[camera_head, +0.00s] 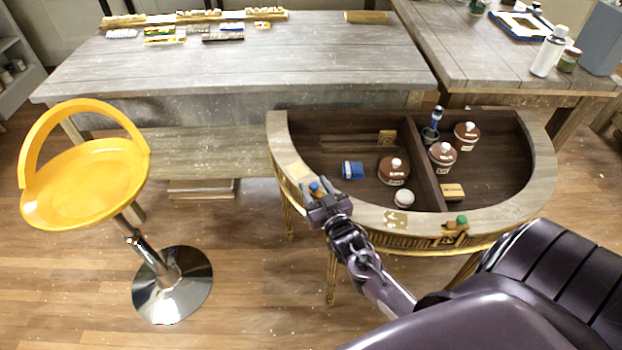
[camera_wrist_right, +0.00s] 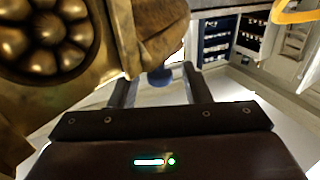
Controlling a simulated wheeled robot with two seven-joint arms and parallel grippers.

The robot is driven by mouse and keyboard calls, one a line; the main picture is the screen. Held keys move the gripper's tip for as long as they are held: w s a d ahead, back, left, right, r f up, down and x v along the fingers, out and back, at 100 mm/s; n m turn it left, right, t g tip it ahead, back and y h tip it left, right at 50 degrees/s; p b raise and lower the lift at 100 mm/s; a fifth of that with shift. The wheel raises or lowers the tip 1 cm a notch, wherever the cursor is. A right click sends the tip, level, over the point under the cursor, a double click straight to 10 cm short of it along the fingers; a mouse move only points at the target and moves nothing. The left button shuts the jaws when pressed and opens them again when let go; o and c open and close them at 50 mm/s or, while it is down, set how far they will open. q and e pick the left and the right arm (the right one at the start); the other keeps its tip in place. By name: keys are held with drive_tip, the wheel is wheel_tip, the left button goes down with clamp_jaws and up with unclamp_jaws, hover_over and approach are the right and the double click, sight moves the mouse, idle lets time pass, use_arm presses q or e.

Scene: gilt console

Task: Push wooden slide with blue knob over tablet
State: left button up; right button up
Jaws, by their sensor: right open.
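The blue knob (camera_head: 315,187) of the wooden slide sits on the front left rim of the half-round console (camera_head: 283,150). The slide's wood is mostly hidden by my gripper in the head view. My right gripper (camera_head: 319,194) is open at the knob. In the right wrist view, the blue knob (camera_wrist_right: 160,77) shows between and just beyond the two spread fingers; I cannot tell if they touch it. A pale square tablet (camera_head: 298,170) lies on the rim just up and left of the knob. My left gripper is not in view.
A second slide with a green knob (camera_head: 461,220) and a pale marked tablet (camera_head: 396,219) sit on the front rim. Brown lidded jars (camera_head: 394,171) and a blue box (camera_head: 352,170) stand inside the console. A yellow stool (camera_head: 85,180) stands left, with clear floor between.

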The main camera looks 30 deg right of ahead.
drive_tip(key=shift+w+d, duration=0.2)
drive_tip(key=shift+w, duration=1.15)
clamp_jaws()
